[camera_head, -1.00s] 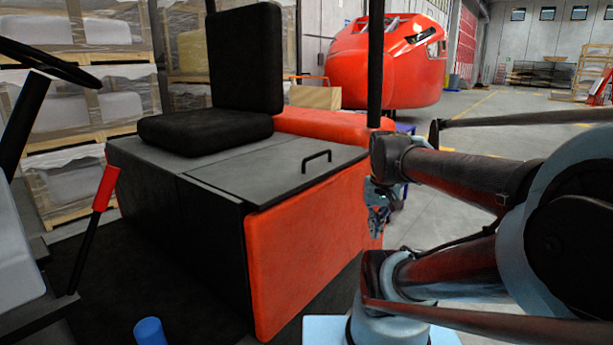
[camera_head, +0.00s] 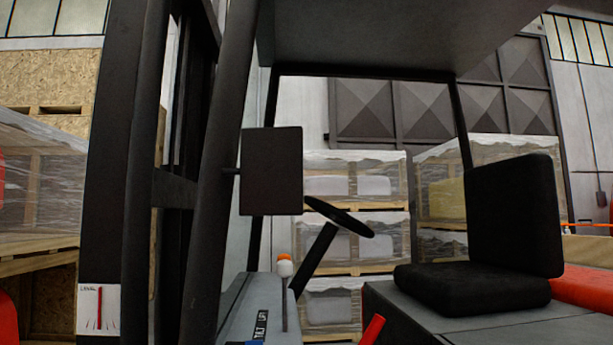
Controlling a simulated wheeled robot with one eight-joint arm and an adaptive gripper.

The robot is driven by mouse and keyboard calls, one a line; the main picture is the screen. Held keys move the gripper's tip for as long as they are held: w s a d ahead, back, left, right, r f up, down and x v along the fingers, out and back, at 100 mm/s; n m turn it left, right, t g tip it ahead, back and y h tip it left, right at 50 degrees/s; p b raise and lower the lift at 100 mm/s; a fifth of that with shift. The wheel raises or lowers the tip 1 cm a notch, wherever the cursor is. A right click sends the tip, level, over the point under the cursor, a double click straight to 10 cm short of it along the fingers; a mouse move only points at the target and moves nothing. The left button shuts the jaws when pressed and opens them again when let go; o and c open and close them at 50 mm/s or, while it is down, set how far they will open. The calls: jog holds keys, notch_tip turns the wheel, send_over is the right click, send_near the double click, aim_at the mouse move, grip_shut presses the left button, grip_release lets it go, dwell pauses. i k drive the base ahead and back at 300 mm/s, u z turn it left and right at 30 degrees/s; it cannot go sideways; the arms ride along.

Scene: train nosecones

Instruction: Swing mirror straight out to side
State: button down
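The mirror (camera_head: 271,170) is a dark, flat, nearly square panel on a short stalk at the forklift's front pillar (camera_head: 222,150). Its broad face is turned toward me, and it stands to the right of the pillar in the picture. The steering wheel (camera_head: 339,216) shows behind and below it, partly overlapped by its lower right corner. My gripper is not in the current head view, so its state and its distance from the mirror do not show.
The forklift's mast (camera_head: 110,150) stands at left, with a small marked plate (camera_head: 98,309) low on it. A lever with an orange and white knob (camera_head: 285,265) rises below the mirror. The black seat (camera_head: 513,217) is at right under the roof (camera_head: 390,35). Wrapped pallets stand behind.

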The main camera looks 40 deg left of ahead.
aim_at(270, 171)
jog(key=u, duration=2.75)
